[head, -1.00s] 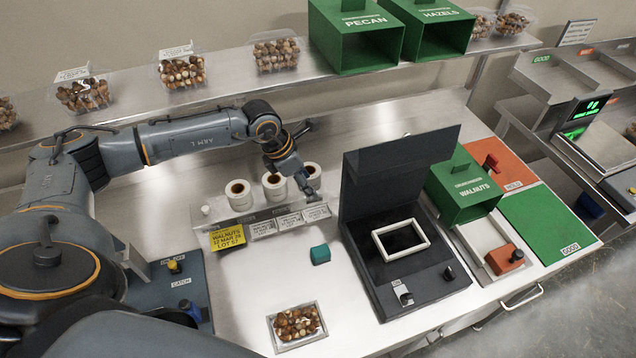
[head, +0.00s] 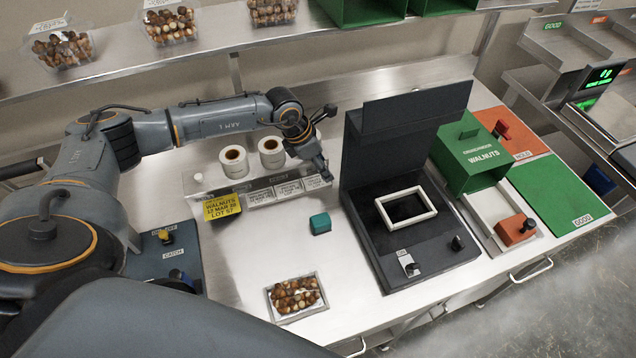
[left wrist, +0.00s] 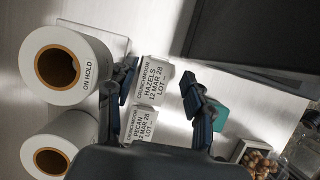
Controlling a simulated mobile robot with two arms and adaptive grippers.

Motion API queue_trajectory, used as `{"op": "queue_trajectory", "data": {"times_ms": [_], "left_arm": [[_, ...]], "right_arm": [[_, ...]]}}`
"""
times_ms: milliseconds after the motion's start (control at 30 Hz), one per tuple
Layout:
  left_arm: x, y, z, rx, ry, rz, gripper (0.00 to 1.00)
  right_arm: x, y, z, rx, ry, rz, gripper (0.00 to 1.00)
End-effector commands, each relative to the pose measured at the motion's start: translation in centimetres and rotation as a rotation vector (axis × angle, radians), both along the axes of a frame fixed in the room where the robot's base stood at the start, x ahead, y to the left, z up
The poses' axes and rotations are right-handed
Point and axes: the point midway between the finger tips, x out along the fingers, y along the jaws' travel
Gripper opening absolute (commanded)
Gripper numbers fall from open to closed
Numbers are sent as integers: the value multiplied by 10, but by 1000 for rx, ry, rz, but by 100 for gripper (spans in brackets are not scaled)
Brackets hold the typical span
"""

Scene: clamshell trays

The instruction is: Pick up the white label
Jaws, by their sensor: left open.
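Several white printed labels lie in a row on the steel work table, in front of the label rolls. The rightmost one, the hazels label (head: 314,183), also shows in the left wrist view (left wrist: 155,80), lying between my spread fingers. The pecan label (left wrist: 140,124) is beside it, nearer the gripper body. My left gripper (head: 325,174) hangs just above the right end of the row; its fingers (left wrist: 160,88) are open and empty. I cannot tell the exact height above the label. My right gripper is not in view.
White label rolls (head: 233,162) stand behind the labels, close to the gripper. A yellow walnuts label (head: 222,205) is at the row's left end. A teal block (head: 320,223), a nut tray (head: 296,297) and a black lidded machine (head: 425,245) are nearby.

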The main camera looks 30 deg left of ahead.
Motion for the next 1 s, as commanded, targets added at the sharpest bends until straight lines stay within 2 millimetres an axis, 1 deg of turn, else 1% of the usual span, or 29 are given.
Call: {"op": "queue_trajectory", "data": {"times_ms": [33, 133, 200, 400, 433, 600, 633, 1000], "left_arm": [[3, -3, -13, 0, 0, -1, 52], [8, -7, -27, -1, -1, 0, 52], [9, -8, -31, -1, -1, 0, 52], [9, -9, -29, -1, -1, 0, 52], [9, -9, -29, -1, -1, 0, 48], [9, -8, -29, -1, -1, 0, 17], [9, -8, -29, -1, -1, 0, 15], [9, -8, -28, 0, 0, 1, 15]], "right_arm": [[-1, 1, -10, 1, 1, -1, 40], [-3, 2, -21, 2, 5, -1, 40], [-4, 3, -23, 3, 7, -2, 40], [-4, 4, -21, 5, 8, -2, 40], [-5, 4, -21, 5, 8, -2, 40], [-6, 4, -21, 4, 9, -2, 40], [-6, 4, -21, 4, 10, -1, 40], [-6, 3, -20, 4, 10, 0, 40]]}}
